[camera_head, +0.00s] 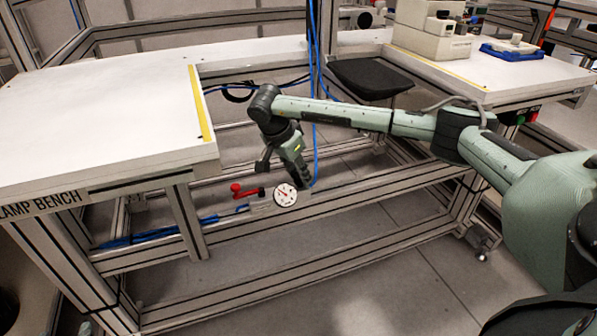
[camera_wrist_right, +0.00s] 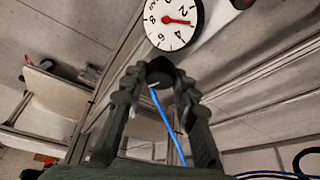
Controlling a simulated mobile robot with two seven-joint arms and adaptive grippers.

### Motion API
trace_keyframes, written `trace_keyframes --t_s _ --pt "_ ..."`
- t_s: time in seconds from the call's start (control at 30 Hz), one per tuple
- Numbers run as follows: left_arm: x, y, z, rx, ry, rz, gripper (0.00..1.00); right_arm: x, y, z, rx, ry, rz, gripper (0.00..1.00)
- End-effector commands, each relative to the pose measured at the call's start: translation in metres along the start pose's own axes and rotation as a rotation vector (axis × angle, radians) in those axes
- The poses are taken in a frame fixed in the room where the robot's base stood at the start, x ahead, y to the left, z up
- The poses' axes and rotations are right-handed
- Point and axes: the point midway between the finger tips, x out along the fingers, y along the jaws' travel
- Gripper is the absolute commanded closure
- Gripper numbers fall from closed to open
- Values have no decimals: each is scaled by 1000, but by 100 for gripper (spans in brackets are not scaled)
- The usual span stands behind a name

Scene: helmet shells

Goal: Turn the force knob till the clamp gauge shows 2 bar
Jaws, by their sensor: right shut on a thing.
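The round white gauge (camera_head: 285,195) with a red needle sits on the frame rail below the bench. In the right wrist view the dial (camera_wrist_right: 173,22) is close, and its needle seems to point between the 2 and the 4. The dark force knob (camera_wrist_right: 160,74) is just below the dial in that view, between the fingertips of my right gripper (camera_wrist_right: 158,80). The fingers are shut on it. In the head view my right gripper (camera_head: 303,184) reaches down beside the gauge, and the knob is hidden there. My left gripper is not in view.
A red-handled lever (camera_head: 245,190) is just left of the gauge. The clamp bench top (camera_head: 110,110) overhangs at the left. Blue hoses (camera_head: 314,95) hang behind my right arm. A second table (camera_head: 475,80) stands at the right, and the floor in front of the frame is clear.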

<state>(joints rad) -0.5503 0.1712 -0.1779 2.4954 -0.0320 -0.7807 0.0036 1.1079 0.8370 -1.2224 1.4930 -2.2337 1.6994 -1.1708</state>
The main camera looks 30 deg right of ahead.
Motion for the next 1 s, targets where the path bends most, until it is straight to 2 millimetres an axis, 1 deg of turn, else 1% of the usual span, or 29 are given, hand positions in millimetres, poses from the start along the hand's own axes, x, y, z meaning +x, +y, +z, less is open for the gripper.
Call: trace_keyframes --t_s 0.2,0.4,0.7,1.0 --pt "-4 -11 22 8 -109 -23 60 -1 2 -1 -179 1 -74 100" --pt "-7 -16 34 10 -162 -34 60 0 3 -1 -355 0 -147 100" --pt "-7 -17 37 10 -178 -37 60 1 5 -1 -596 -1 -246 100" --pt "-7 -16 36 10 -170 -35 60 1 5 -2 -759 -1 -314 100"
